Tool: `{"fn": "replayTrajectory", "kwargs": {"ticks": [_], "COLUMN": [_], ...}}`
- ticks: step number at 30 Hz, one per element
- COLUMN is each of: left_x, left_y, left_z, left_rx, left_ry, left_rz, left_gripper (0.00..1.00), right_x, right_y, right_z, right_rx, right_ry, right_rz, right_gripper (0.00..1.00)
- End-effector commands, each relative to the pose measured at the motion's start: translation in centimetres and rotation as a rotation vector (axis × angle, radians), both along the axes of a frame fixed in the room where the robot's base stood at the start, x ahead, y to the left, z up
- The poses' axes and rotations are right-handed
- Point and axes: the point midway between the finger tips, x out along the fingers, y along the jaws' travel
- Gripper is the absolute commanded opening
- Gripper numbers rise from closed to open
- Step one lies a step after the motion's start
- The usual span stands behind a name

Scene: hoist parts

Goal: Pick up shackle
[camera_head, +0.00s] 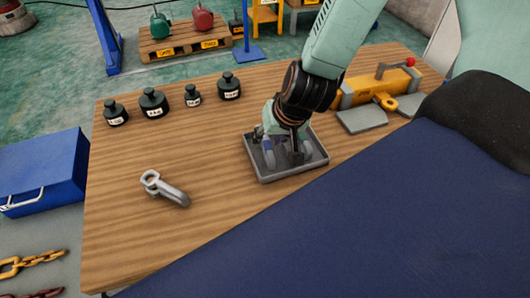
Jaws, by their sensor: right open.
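My right gripper (283,150) reaches down from the top into a shallow grey tray (290,174) on the wooden table. It is open, with its fingers low inside the tray. Grey curved metal shapes show between and beside the fingers; a shackle may be among them, but the gripper hides most of it and I cannot tell its outline from the fingers. A grey metal fitting (166,188) with a loop at one end lies apart on the table, left of the tray. My left gripper is not in view.
Several black weights (153,103) stand along the table's far left side. A yellow device with a red knob (384,87) sits right of the tray. A blue toolbox (42,172) and chains (30,263) lie off the table's left edge. The wood left of the tray is mostly clear.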

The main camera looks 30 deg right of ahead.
Motion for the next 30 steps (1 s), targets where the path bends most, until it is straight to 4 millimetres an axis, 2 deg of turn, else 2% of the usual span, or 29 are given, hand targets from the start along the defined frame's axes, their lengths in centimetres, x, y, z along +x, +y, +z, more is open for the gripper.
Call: {"fn": "replayTrajectory", "kwargs": {"ticks": [1,4,14,28,30], "left_x": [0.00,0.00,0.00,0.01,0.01], "left_y": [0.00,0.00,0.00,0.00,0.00], "left_z": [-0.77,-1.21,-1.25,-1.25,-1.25], "left_rx": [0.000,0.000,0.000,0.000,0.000], "left_ry": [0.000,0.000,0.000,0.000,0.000], "left_rz": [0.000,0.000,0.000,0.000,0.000], "left_gripper": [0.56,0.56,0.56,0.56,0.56], "right_x": [0.36,0.77,0.97,0.95,0.94], "right_y": [-0.04,0.00,0.05,0.04,0.05], "right_z": [-0.90,-1.52,-1.67,-1.65,-1.66], "right_rx": [-0.003,-0.002,0.000,0.000,0.000], "right_ry": [-0.002,-0.002,-0.001,-0.001,-0.001], "right_rz": [0.002,0.002,0.002,0.001,0.001], "right_gripper": [0.40,0.40,0.40,0.01,0.00]}}
